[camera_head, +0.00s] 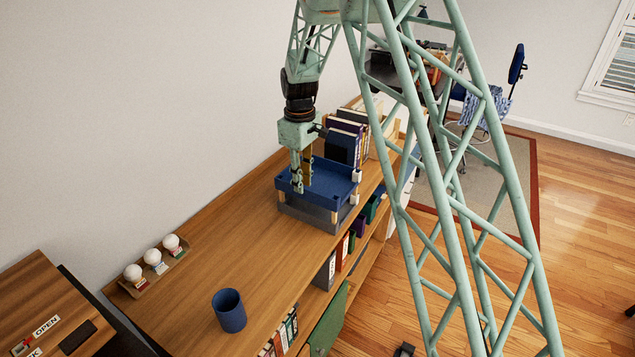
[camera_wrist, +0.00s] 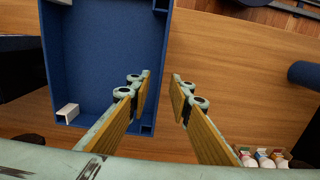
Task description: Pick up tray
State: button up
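The blue tray (camera_head: 337,183) is the upper level of a two-level stack on the wooden shelf top. A darker grey-blue tray (camera_head: 308,213) is under it. In the wrist view the blue tray (camera_wrist: 105,50) shows from above at the left, with no large item in its visible part. My gripper (camera_head: 299,188) points down at the near-left edge of the tray. In the wrist view its fingers (camera_wrist: 162,88) are apart, with nothing held. The left finger appears over the tray's inside and the right finger outside its wall. Whether either touches the wall is unclear.
Upright books (camera_head: 343,145) stand just behind the tray. A blue cup (camera_head: 229,310) stands near the front of the shelf top. A small holder with three white-topped items (camera_head: 154,261) lies by the wall. Bare wood (camera_head: 240,240) lies between them and the tray.

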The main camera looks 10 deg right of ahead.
aim_at(303, 198)
jog(key=shift+f, duration=2.05)
jog(key=shift+c, duration=0.5)
grip_shut()
